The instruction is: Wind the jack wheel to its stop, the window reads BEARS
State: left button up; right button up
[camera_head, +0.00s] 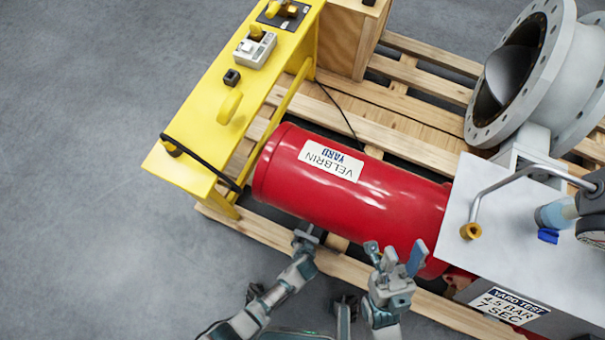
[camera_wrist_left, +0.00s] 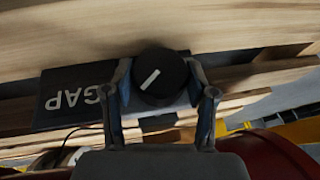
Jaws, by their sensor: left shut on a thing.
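The jack wheel (camera_wrist_left: 170,72) is a round black knob with a white pointer line, in the left wrist view. It sits between the two fingers of my left gripper (camera_wrist_left: 158,90), which is shut on it. Beside it a dark plate or window (camera_wrist_left: 72,102) reads GAP, upside down in the picture. In the head view my left gripper (camera_head: 306,238) reaches to the near edge of the red cylinder (camera_head: 400,205); the wheel is hidden there. My right gripper (camera_head: 395,262) is open and empty, close to the cylinder's near side.
A wooden pallet (camera_head: 262,228) carries the cylinder, a yellow frame (camera_head: 195,130) with switches, a grey flanged valve (camera_head: 562,75) and a grey box (camera_head: 500,225) with a bent pipe. A wooden crate (camera_head: 345,38) stands at the back. Grey floor is clear at left.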

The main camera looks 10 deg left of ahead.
pick_arm(q)
jog(key=shift+s+f+y, duration=0.15)
jog(key=shift+y, duration=0.45)
jog(key=o, duration=1.2)
jog(key=shift+c, duration=0.2)
jog(key=v, duration=1.2)
